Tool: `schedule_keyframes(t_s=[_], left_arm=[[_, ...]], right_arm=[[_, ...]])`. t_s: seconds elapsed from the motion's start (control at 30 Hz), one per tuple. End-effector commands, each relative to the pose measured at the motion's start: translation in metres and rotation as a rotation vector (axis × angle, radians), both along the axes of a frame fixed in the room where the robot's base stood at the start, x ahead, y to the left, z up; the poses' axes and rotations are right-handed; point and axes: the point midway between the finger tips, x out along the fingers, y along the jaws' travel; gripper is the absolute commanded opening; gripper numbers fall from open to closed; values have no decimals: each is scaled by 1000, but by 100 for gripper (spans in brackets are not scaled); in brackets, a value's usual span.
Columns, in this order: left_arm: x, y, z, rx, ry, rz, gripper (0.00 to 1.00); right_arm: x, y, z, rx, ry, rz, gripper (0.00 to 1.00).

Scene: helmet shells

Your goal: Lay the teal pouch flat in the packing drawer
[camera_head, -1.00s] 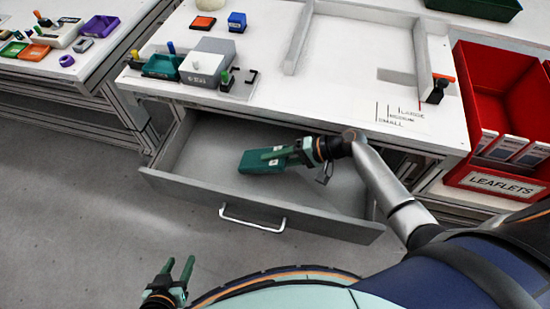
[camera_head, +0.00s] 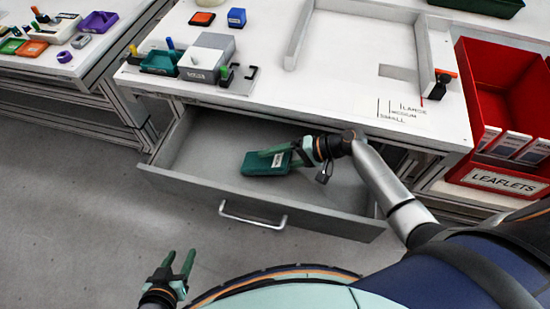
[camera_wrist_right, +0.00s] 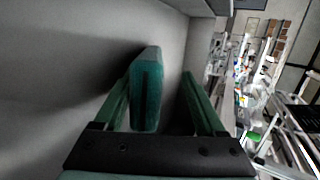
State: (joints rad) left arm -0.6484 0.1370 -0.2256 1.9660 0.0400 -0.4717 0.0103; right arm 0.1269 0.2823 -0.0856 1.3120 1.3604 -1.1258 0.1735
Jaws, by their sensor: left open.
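The teal pouch (camera_head: 256,166), with a small white label, lies broad side up in the open grey packing drawer (camera_head: 215,203) and appears to rest flat on its floor. My right gripper (camera_head: 277,157) is inside the drawer at the pouch's right end. In the right wrist view, the green fingers (camera_wrist_right: 157,105) stand apart with the pouch (camera_wrist_right: 148,88) between them, nearer the left finger and with a clear gap to the right one. My left gripper (camera_head: 179,264) is open and empty, low in front of the drawer.
The white worktop (camera_head: 330,85) overhangs the drawer's back. It carries a grey box (camera_head: 207,58), a teal tray (camera_head: 159,63) and a blue block (camera_head: 236,18). A red leaflets bin (camera_head: 490,90) stands at the right. The drawer floor left of the pouch is clear.

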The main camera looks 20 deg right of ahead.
Motion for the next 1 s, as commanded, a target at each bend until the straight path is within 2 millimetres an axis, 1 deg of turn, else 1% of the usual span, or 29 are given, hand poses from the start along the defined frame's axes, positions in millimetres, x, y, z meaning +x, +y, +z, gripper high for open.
schedule_keyframes(t_s=[0.17,0.27,0.37,0.7,0.83,1.0], left_arm=[[-1,1,-1,2,4,0,50],[-1,1,0,2,4,0,50],[-1,1,2,2,1,1,50],[-2,5,5,7,-1,9,50],[-3,6,4,8,1,9,50],[-4,6,4,8,3,10,50]], right_arm=[[-1,-1,0,-1,0,0,72],[-3,-7,3,-1,2,0,72],[-8,-20,11,-5,0,-2,72],[-34,-77,47,-4,1,0,72],[-41,-91,56,-2,1,0,72],[-45,-99,61,-1,0,0,72]])
